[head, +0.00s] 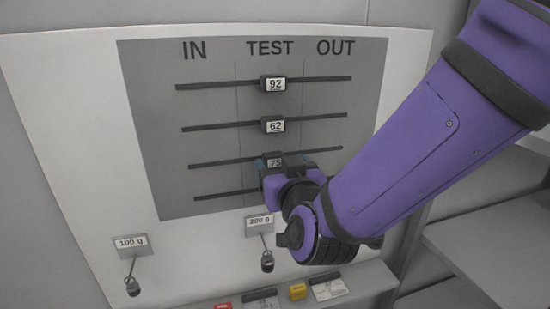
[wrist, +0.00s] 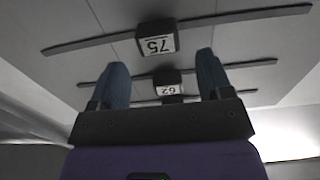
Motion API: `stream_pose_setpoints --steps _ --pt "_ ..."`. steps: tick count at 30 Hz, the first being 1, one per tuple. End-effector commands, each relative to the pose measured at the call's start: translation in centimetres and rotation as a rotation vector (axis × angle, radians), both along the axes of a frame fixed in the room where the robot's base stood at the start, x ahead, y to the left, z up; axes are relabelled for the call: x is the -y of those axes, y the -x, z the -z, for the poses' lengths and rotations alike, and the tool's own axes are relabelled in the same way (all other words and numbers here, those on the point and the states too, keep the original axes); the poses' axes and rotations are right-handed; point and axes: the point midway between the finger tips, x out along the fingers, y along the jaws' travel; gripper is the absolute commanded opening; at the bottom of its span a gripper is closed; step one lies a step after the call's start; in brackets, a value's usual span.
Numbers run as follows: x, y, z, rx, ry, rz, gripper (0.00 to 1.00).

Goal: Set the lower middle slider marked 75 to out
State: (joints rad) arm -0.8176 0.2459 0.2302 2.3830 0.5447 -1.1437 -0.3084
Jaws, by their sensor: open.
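The slider marked 75 (head: 274,162) is a dark block with a white label on the third rail down, in the TEST column between IN and OUT. In the wrist view the slider 75 (wrist: 157,40) appears upside down, just beyond the fingertips and between them sideways. My gripper (head: 283,164) is open, its blue fingers at either side of the slider 75 in the head view. In the wrist view my gripper (wrist: 161,58) has a wide empty gap. I cannot tell whether either finger touches the block.
Sliders 92 (head: 274,84) and 62 (head: 273,125) sit above, also under TEST. A fourth rail (head: 225,194) runs below, its block hidden by my gripper. Weights hang at the 100 g (head: 131,242) and 200 g (head: 259,224) labels. A ledge (head: 360,284) with small items lies below.

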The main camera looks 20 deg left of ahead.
Motion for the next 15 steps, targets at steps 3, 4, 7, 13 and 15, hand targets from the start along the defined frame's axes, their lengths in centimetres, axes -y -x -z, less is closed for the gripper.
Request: stream_pose_setpoints --steps 3,4,7,13,15 --pt "-1.0 -1.6 0.0 0.000 0.000 0.000 0.72" --pt "-1.2 -2.0 0.0 -0.001 0.001 0.000 0.72" --pt "-1.7 -2.8 0.0 0.000 0.000 0.000 0.72" --pt "-2.2 -3.5 0.0 0.001 0.001 -0.001 0.72" --pt "-2.2 -3.6 0.0 0.001 0.001 -0.001 0.72"
